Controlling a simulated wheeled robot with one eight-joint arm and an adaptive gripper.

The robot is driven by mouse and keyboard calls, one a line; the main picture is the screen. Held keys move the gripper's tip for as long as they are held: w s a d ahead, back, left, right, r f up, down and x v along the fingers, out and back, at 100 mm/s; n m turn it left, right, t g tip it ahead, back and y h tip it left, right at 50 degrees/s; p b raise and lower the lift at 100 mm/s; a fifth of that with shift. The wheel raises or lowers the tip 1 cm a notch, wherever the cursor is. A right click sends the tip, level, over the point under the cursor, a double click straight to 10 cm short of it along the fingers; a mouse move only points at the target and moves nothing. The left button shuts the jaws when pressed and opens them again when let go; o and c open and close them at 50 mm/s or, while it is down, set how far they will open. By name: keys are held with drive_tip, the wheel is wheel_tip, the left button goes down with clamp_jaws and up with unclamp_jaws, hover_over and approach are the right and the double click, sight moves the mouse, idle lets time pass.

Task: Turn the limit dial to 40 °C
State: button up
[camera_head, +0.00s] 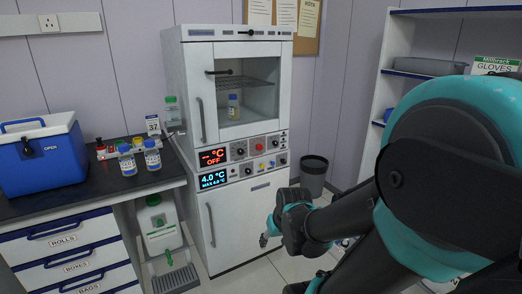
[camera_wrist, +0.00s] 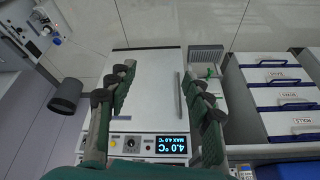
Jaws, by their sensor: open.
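The control panels (camera_head: 243,161) sit across the middle of a white two-door cabinet. The upper panel has a red display (camera_head: 213,157) reading "-- °C OFF"; the lower has a blue display (camera_head: 213,179) reading "4.0 °C MAX 4.0 °C". Several small knobs sit right of the displays; their labels are too small to tell which is the limit dial. In the upside-down wrist view, a round dial (camera_wrist: 130,143) is beside the blue display (camera_wrist: 170,145). My gripper (camera_wrist: 160,78) is open and empty, its fingers spread before the lower door.
A glass-doored chamber (camera_head: 245,93) holding a bottle is above the panels. The left bench (camera_head: 85,203) carries a blue cool box (camera_head: 40,155) and bottles. Floor before the cabinet is open.

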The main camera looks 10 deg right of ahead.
drive_tip(key=w+a+r+n+t+y, duration=0.1)
drive_tip(key=w+a+r+y, duration=0.1)
drive_tip(key=w, duration=0.5)
drive_tip(key=w+a+r+t+y, duration=0.1)
drive_tip(key=w+r+y, duration=0.1)
drive_tip(key=w, duration=0.5)
drive_tip(key=t+y, duration=0.2)
drive_tip(key=t, duration=0.8)
approach(261, 148)
drive_tip(key=shift+n, duration=0.3)
drive_tip(key=x, duration=0.9)
drive_tip(key=shift+a+r, duration=0.15)
drive_tip(key=shift+a, duration=0.05)
drive_tip(key=c, duration=1.2)
drive_tip(key=shift+o, duration=0.2)
